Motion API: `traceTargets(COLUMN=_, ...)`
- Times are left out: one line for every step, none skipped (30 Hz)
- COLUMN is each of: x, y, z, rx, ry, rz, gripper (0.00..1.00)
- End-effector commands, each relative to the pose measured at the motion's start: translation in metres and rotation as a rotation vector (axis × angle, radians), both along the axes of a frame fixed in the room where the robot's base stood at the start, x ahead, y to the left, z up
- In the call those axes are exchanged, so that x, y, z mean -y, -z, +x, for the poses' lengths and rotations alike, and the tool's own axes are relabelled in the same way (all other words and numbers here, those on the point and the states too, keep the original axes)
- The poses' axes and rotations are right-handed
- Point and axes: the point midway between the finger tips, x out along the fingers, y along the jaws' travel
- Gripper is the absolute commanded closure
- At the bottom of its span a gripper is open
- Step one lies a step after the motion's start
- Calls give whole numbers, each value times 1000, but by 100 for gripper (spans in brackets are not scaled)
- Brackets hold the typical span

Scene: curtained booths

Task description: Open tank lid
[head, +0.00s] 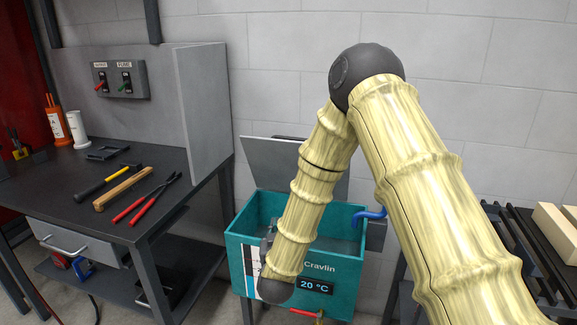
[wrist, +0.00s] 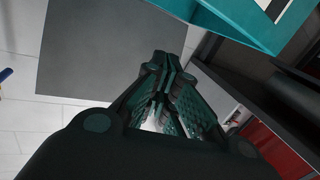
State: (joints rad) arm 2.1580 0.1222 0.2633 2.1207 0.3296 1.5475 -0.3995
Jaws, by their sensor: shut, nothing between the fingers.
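The teal tank (head: 333,262), marked "Cravlin" with a "20 °C" display, stands open-topped between the workbench and the right side. Its grey lid (head: 275,160) stands raised and tilted at the back, partly hidden by my arm. In the wrist view the grey lid (wrist: 100,45) fills the upper left and a teal wall of the tank (wrist: 235,22) shows at upper right. My gripper (wrist: 162,88) is shut and empty, its fingertips in front of the lid's lower edge; I cannot tell whether they touch. In the head view my arm mostly hides the gripper.
A dark workbench (head: 60,190) at left holds a hammer, a wooden-handled tool and red-handled pliers. A grey partition (head: 202,110) rises at its right end. A blue handle (head: 370,214) sticks out by the tank's right side. A rack with pale blocks (head: 555,230) is at far right.

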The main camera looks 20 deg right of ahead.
Motion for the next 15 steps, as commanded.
traceTargets(x=1, y=-7, z=12, rx=70, ry=28, rz=-12, gripper=100)
traceTargets(x=2, y=-17, z=17, rx=107, ry=45, rz=-21, gripper=100)
traceTargets(x=3, y=-31, z=23, rx=157, ry=71, rz=-32, gripper=100)
traceTargets(x=4, y=-42, z=27, rx=194, ry=89, rz=-42, gripper=100)
traceTargets(x=5, y=-52, z=30, rx=228, ry=108, rz=-49, gripper=100)
traceTargets(x=7, y=-65, z=33, rx=272, ry=134, rz=-60, gripper=100)
traceTargets(x=8, y=-74, z=35, rx=301, ry=153, rz=-67, gripper=100)
traceTargets(x=9, y=-83, z=36, rx=329, ry=170, rz=-72, gripper=100)
traceTargets(x=10, y=-94, z=37, rx=363, ry=193, rz=-80, gripper=100)
traceTargets(x=11, y=-102, z=37, rx=385, ry=209, rz=-85, gripper=100)
traceTargets(x=12, y=-108, z=38, rx=406, ry=223, rz=-89, gripper=100)
traceTargets(x=13, y=-117, z=38, rx=430, ry=240, rz=-94, gripper=100)
traceTargets(x=13, y=-122, z=37, rx=443, ry=252, rz=-97, gripper=100)
traceTargets(x=14, y=-126, z=37, rx=455, ry=262, rz=-100, gripper=100)
traceTargets(x=14, y=-131, z=37, rx=469, ry=272, rz=-103, gripper=100)
